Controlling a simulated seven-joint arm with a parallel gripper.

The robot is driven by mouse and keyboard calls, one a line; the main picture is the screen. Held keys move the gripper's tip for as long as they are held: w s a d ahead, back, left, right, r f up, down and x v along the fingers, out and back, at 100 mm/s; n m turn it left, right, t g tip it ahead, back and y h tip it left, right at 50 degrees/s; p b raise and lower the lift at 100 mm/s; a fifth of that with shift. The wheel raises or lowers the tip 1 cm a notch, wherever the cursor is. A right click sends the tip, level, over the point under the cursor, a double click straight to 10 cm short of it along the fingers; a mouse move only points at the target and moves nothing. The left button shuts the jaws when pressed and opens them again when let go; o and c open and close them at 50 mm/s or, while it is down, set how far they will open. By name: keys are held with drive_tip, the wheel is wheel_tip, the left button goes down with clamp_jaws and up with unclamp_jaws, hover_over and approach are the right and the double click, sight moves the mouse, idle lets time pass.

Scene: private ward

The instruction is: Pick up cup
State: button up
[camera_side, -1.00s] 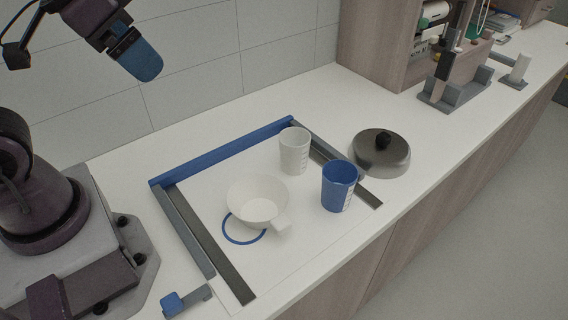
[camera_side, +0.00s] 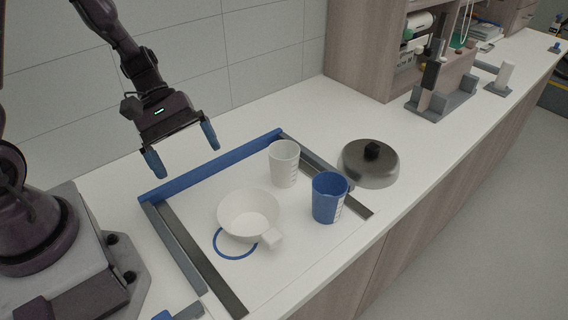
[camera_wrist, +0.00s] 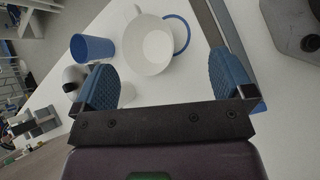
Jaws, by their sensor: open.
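A white cup with markings (camera_side: 284,165) stands upright at the back of the framed white work area. A blue cup (camera_side: 327,198) stands upright to its front right; it also shows in the wrist view (camera_wrist: 93,48). A white bowl-like cup with a handle (camera_side: 247,212) stands to the left, partly over a blue ring mark; the wrist view shows it from above (camera_wrist: 150,46). My gripper (camera_side: 182,150) is open and empty, above the back left of the area, apart from all of them. In the wrist view its blue fingers (camera_wrist: 163,68) are spread wide.
A blue rail (camera_side: 212,164) edges the back, and grey rails (camera_side: 180,245) run along the sides. A round metal lid with a black knob (camera_side: 370,163) lies to the right. A grey holder (camera_side: 440,103) stands farther along the counter. The counter between is clear.

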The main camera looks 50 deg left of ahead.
sight(278, 168)
drive_tip(key=w+a+f+n+t, duration=0.1)
drive_tip(key=w+f+n+t, duration=0.1)
drive_tip(key=f+n, duration=0.1)
drive_tip(key=w+a+f+n+t+h, duration=0.1)
drive_tip(key=w+f+n+t, duration=0.1)
drive_tip(key=n, duration=0.3)
drive_tip(key=w+f+n+t+h, duration=0.1)
drive_tip(key=w+f+n+t, duration=0.1)
drive_tip(key=f+n+t, duration=0.1)
drive_tip(key=shift+w+a+f+n, duration=0.2)
drive_tip(key=shift+a+f+n, duration=0.2)
drive_tip(key=shift+f+n, duration=0.3)
drive_tip(key=w+a+n+t+y, duration=0.1)
drive_tip(key=w+n+t, duration=0.1)
drive_tip(key=w+a+f+n+t+y, duration=0.1)
drive_tip(key=w+a+n+t+y, duration=0.1)
drive_tip(key=shift+w+a+n, duration=0.15)
drive_tip(key=shift+a+n, duration=0.15)
drive_tip(key=x, duration=0.7)
drive_tip(key=shift+w+d+f, duration=0.1)
drive_tip(key=shift+w+d, duration=0.05)
drive_tip(key=shift+w, duration=0.15)
drive_tip(key=x, duration=0.5)
drive_tip(key=shift+s+d+f, duration=0.2)
drive_tip(key=shift+d, duration=0.05)
drive_tip(key=c, duration=1.6)
drive_tip(key=shift+c, duration=0.2)
drive_tip(key=shift+r, duration=0.15)
